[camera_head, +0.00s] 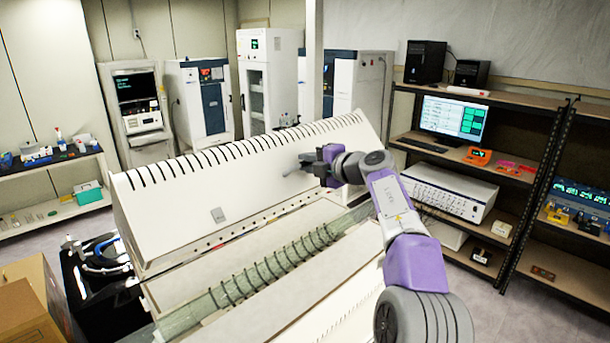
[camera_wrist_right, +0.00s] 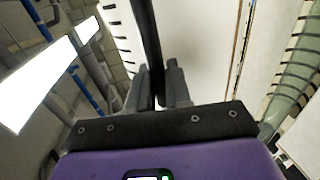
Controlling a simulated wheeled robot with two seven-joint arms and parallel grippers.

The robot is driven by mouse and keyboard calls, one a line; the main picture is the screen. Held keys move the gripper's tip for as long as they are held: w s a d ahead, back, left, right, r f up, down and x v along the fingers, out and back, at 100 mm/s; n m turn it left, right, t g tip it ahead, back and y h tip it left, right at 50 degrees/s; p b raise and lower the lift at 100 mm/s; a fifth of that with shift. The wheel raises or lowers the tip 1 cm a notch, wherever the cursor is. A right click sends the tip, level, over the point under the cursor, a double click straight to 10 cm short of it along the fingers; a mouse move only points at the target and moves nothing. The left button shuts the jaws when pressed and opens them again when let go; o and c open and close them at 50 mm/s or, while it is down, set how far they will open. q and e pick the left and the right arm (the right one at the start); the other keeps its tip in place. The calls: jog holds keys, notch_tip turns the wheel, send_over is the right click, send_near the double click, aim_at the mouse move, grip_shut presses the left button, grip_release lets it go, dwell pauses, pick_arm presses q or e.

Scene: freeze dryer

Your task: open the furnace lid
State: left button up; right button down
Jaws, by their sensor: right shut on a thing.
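The furnace is a long white box with a slotted lid (camera_head: 230,170) that stands tilted up and back, apart from the lower body (camera_head: 215,262). A glass tube (camera_head: 255,283) with dark coils lies exposed along the body, and it also shows in the right wrist view (camera_wrist_right: 300,60). My right gripper (camera_head: 310,162) is at the lid's front face, right of its middle. In the wrist view its fingers (camera_wrist_right: 158,92) are shut on a dark bar, the lid handle (camera_wrist_right: 147,35). The gripper mostly hides the handle in the head view. My left gripper is not in view.
A shelf rack (camera_head: 545,150) with a monitor (camera_head: 453,119) and instruments stands on the right. White cabinets (camera_head: 270,80) line the back. Cardboard boxes (camera_head: 25,315) and a black stand with gear (camera_head: 100,270) are at the lower left. Floor shows clear at the lower right.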

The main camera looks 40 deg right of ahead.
jog(key=shift+w, duration=0.3)
